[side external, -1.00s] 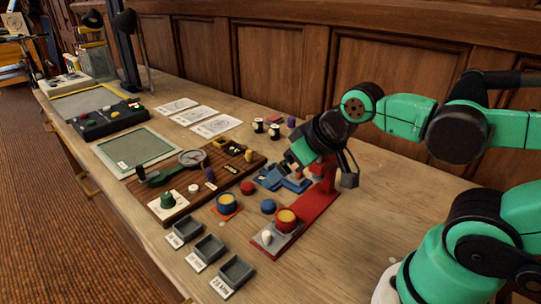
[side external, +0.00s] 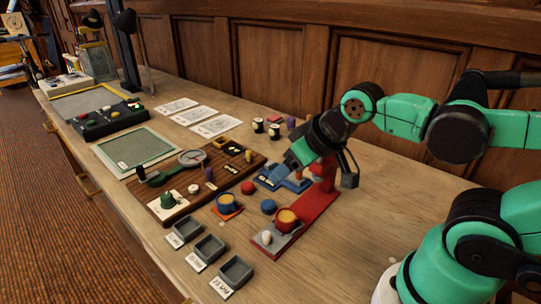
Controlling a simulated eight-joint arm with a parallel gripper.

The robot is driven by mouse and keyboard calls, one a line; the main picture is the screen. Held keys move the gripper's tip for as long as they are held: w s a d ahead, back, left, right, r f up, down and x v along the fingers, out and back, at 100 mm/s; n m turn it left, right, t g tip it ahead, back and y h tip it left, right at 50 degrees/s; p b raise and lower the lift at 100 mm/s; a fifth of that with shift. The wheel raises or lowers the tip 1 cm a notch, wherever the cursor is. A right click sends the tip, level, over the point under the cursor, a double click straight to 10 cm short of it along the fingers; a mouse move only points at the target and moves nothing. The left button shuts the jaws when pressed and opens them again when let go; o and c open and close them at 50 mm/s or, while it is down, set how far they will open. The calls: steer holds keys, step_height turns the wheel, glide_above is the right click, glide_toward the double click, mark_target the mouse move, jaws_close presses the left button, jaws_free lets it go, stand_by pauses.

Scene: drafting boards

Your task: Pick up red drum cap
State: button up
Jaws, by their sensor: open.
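A small round red cap (side external: 248,187), which looks like the red drum cap, lies flat on the wooden table between the brown board and the blue stand. A matching blue cap (side external: 268,206) lies just in front of it. The red drum (side external: 287,221), with a yellow top, stands on the grey end of a red stand (side external: 318,204). My gripper (side external: 320,172) is open above the far end of the red stand, to the right of the red cap and apart from it. The stand's upright partly hides behind the gripper, and the space between the fingers is hard to make out.
A blue drum (side external: 226,203) stands on an orange base left of the red drum. A blue stand (side external: 284,178) is close beside my gripper. Grey trays (side external: 236,271) line the front edge. A brown board (side external: 204,182) with several parts lies left. The table's right side is clear.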

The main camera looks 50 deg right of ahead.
steer(key=m+g, duration=0.3)
steer(key=g, duration=0.4)
glide_above(247, 184)
step_height(247, 184, down, 8)
steer(key=shift+s+r, duration=0.1)
steer(key=shift+r, duration=0.1)
steer(key=shift+f, duration=3.05)
jaws_close()
steer(key=shift+r, duration=0.15)
